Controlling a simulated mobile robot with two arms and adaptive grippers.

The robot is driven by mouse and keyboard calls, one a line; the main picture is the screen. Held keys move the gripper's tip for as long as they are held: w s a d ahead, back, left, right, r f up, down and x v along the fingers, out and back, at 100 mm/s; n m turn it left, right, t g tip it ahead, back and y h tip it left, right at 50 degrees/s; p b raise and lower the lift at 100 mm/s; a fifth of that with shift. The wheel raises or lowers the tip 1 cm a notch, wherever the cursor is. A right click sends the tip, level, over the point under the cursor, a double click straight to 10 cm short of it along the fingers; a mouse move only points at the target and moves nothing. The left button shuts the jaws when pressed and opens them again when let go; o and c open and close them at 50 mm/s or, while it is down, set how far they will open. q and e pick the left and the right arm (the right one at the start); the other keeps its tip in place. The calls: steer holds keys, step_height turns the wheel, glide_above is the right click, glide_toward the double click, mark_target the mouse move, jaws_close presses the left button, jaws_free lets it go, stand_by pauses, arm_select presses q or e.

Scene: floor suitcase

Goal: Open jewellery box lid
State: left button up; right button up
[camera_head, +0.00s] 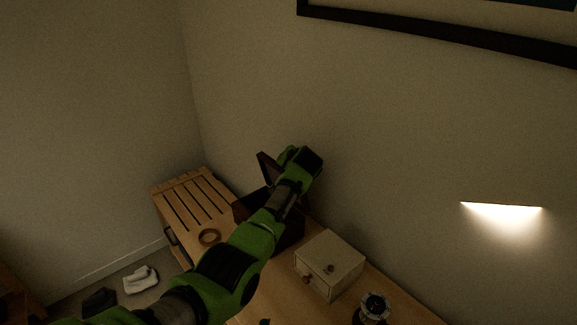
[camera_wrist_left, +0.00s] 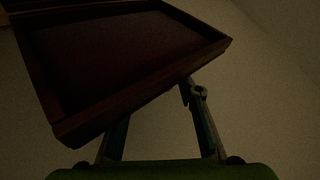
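The jewellery box (camera_head: 290,232) is dark brown and stands on the wooden surface near the wall, partly hidden behind my left arm. Its lid (camera_head: 267,170) is raised and tilted up at the back in the head view. In the left wrist view the lid (camera_wrist_left: 125,55) fills the upper left, showing a recessed dark red-brown panel within a frame. My left gripper (camera_wrist_left: 158,105) is at the lid's edge with its fingers apart. The lid hides the left finger's tip; the right finger's tip is close to the lid's edge, contact unclear. My right gripper is out of view.
A wooden ring (camera_head: 210,237) lies to the left, near a slatted wooden piece (camera_head: 192,200). The wall is close behind.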

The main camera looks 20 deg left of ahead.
arm_select(q)
steer(key=shift+s+a, duration=0.1)
steer(key=shift+a, duration=0.05)
steer(key=v, duration=1.2)
stand_by(0.3)
steer(key=shift+f, duration=0.15)
